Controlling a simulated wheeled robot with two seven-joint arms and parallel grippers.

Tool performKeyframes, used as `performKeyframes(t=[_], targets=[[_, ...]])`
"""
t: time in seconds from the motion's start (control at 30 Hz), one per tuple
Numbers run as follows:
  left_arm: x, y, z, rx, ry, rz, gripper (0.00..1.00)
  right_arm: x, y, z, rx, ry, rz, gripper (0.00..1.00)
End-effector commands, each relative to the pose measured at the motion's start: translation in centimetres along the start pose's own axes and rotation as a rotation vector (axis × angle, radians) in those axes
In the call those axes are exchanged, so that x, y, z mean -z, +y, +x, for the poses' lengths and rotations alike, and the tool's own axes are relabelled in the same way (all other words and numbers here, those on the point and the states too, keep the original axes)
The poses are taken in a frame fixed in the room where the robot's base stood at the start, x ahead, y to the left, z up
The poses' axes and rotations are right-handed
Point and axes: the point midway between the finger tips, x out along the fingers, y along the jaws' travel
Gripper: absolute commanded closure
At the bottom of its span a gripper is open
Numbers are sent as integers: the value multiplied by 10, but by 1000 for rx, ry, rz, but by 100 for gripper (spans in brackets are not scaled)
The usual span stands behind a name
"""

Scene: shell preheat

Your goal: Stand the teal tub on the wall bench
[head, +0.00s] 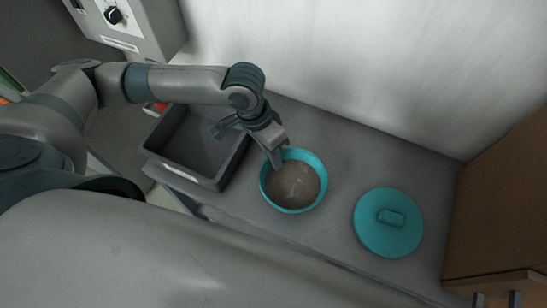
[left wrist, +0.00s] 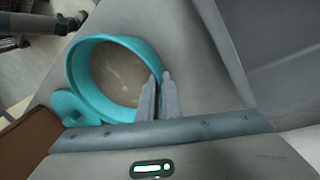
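The teal tub (head: 319,165) is round and open, with a brown-grey filling inside. It stands upright on the grey bench (head: 345,150), and it also shows in the left wrist view (left wrist: 78,75). My left gripper (head: 278,163) reaches down at the tub's far left rim. In the left wrist view, its two fingers (left wrist: 158,97) are close together, with the teal wall between them. The fingers hide part of the rim. What looks like my right gripper (left wrist: 75,20) shows small at the top left of the left wrist view; its fingers are unclear.
A teal lid (head: 388,222) with a knob lies right of the tub. A dark grey bin (head: 190,150) stands left of the tub. A pale wall (head: 400,70) rises behind the bench, and a brown cabinet (head: 505,200) closes the right end. Bare bench lies behind the tub and lid.

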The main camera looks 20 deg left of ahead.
Motion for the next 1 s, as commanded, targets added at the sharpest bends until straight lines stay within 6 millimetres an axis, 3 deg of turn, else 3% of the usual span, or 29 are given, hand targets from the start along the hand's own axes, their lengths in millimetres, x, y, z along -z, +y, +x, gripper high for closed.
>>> performKeyframes(t=[0.43,0.53,1.0], targets=[[0,0,2,-1,0,-1,100,-3,-1,-1,1,-2,0,100],[0,0,3,0,1,-1,76,-3,-1,-1,1,-2,0,100],[0,0,-2,0,1,0,76,-2,-3,1,3,-2,0,100]])
